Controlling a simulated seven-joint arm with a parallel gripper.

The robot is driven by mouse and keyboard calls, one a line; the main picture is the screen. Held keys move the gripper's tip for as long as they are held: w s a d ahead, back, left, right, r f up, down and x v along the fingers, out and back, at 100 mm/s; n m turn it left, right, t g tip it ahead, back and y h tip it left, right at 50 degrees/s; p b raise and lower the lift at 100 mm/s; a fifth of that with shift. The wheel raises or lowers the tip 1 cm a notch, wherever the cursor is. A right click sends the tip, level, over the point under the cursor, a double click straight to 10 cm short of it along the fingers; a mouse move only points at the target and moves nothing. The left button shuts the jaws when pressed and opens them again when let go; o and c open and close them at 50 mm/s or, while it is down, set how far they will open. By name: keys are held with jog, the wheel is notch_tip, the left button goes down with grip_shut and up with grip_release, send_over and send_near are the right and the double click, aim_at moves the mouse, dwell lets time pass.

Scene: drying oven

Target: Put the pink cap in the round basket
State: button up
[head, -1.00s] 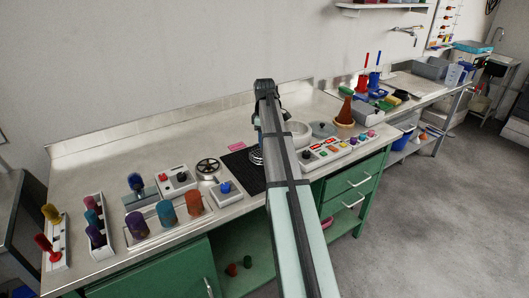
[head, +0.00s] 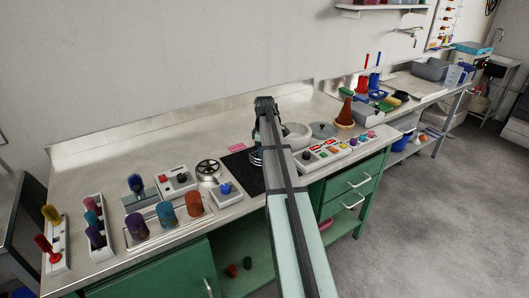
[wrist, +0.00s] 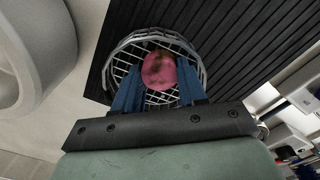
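The pink cap (wrist: 160,72) is between the two blue fingers of my gripper (wrist: 158,80) in the wrist view, with a finger against each side. My gripper appears shut on it. The round basket (wrist: 122,58), made of light wire mesh, is directly beyond the cap, and its rim surrounds the cap in this view. How far the cap is above the basket's floor cannot be told. In the head view my arm covers most of the basket and hides the cap.
The basket stands on a black ribbed mat (head: 239,172). A white round bowl (head: 297,134) is close by, to the right in the head view. A control strip (head: 335,152) with buttons is at the front right, and a blue-knobbed box (head: 225,193) at the left.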

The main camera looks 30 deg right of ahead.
jog(key=shift+o, duration=0.8)
notch_tip(320, 180, up, 12)
jog(key=shift+r, duration=0.2)
